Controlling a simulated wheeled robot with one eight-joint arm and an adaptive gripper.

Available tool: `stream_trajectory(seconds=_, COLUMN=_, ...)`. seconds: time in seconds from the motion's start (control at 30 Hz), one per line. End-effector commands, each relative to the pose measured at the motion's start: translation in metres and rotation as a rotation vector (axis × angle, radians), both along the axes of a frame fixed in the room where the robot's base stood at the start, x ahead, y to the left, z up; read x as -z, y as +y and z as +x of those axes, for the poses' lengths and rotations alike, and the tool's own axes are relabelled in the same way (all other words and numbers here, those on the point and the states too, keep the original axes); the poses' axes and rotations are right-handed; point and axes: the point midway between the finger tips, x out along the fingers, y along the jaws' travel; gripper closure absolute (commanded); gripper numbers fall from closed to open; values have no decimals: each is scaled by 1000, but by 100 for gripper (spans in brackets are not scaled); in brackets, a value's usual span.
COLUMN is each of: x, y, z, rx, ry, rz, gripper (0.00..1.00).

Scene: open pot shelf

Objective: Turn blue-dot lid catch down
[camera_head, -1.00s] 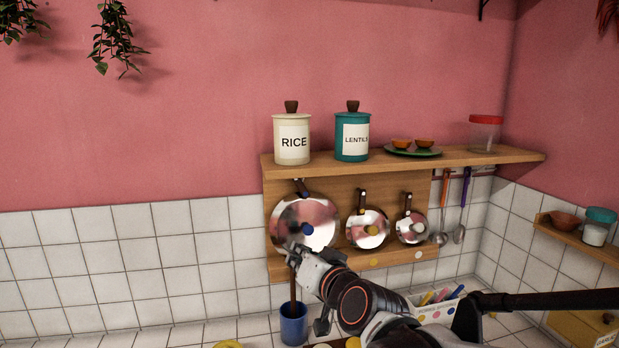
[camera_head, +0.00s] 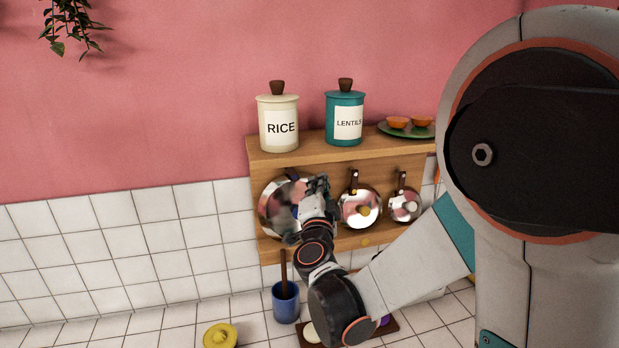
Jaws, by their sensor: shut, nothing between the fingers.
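The blue-dot lid is the large shiny lid (camera_head: 272,209) at the left of a row of lids on the wooden board under the shelf. A dark catch (camera_head: 291,173) shows at its top edge, partly hidden; its blue dot cannot be made out. My gripper (camera_head: 319,184) is shut and empty. It is in front of the lid's upper right part, just right of and slightly below the catch. Whether it touches the lid or catch cannot be told. My gripper and wrist hide the right side of the lid.
A medium lid (camera_head: 359,211) and a small lid (camera_head: 405,206) hang to the right. A rice jar (camera_head: 278,127), a lentils jar (camera_head: 345,122) and a green plate (camera_head: 404,134) stand on the shelf above. A blue cup (camera_head: 286,304) stands below. My arm blocks the right side.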

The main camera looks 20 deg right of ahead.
Motion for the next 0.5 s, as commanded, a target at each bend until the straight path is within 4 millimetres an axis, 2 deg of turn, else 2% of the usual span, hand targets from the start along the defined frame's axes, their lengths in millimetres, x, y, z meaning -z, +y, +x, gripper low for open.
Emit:
stream_trajectory(seconds=0.47, x=-15, y=-26, z=85, rx=0, ry=1, rz=-2, gripper=100)
stream_trajectory(seconds=0.5, x=-10, y=-18, z=85, rx=-5, ry=1, rz=-2, gripper=100)
